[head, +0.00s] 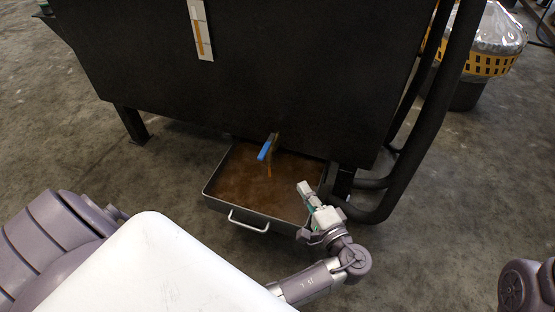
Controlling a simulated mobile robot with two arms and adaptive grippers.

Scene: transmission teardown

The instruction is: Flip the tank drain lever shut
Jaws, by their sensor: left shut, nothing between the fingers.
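The drain lever (264,152) is a small blue handle on the valve at the lower front of the dark tank (250,70). It slants down and to the left in the head view. A thin orange-brown stream (269,171) falls below it into the drain tray (213,203), which holds brown fluid. My left gripper (303,187) is shut and empty. It is over the right part of the tray, to the right of and below the lever in the picture, apart from it. My right gripper is out of view.
Thick black pipes (429,112) run down the tank's right side and curve near the floor. The tray has a front handle (248,222). A level gauge (201,30) is on the tank's front. A bin with a yellow band (481,63) stands at the back right. The floor at right is open.

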